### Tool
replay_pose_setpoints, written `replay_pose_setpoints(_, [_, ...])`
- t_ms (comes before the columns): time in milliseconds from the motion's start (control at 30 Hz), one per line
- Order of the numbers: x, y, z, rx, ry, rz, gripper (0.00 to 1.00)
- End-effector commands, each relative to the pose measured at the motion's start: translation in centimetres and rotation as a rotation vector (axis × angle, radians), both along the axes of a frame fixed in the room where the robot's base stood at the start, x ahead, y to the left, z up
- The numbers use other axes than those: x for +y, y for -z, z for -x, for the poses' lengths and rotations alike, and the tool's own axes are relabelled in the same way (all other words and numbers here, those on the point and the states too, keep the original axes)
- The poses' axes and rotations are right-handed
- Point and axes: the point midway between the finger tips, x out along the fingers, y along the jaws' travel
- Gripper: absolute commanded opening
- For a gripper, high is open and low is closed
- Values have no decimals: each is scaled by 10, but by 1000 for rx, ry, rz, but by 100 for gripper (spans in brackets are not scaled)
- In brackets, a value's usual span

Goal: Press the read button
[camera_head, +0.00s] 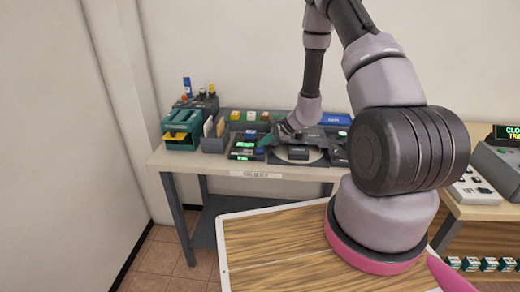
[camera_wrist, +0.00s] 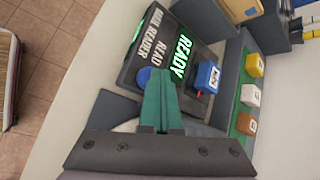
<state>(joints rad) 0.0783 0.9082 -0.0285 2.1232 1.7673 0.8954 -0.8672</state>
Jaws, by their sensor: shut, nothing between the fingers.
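The mail reader (camera_wrist: 133,58) is a dark box with a lit green READY display (camera_wrist: 181,55) and the printed words READ and MAIL READER. It also shows in the head view (camera_head: 243,146), on the table left of the round plate. A round blue button (camera_wrist: 144,75) sits by the word READ, partly hidden behind my fingers. My gripper (camera_wrist: 157,72) has green fingers, shut together and empty, with the tips over or right beside the blue button. I cannot tell whether they touch it. In the head view my gripper (camera_head: 267,139) is low at the reader's right side.
A blue block (camera_wrist: 207,77) stands close right of my fingers. A tray with orange, white and brown-fronted cubes (camera_wrist: 249,95) lies beyond it. In the head view a green-and-yellow holder (camera_head: 182,130) stands at the table's left end, and a wooden-topped surface (camera_head: 275,245) is in front.

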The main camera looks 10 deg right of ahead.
Motion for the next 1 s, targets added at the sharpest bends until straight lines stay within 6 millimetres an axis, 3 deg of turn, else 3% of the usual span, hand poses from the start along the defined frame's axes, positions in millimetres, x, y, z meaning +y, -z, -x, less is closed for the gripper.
replay_pose_setpoints(467, [0, 1, 0, -1, 0, 1, 0])
replay_pose_setpoints(1000, [0, -17, 0, -1, -1, 0, 0])
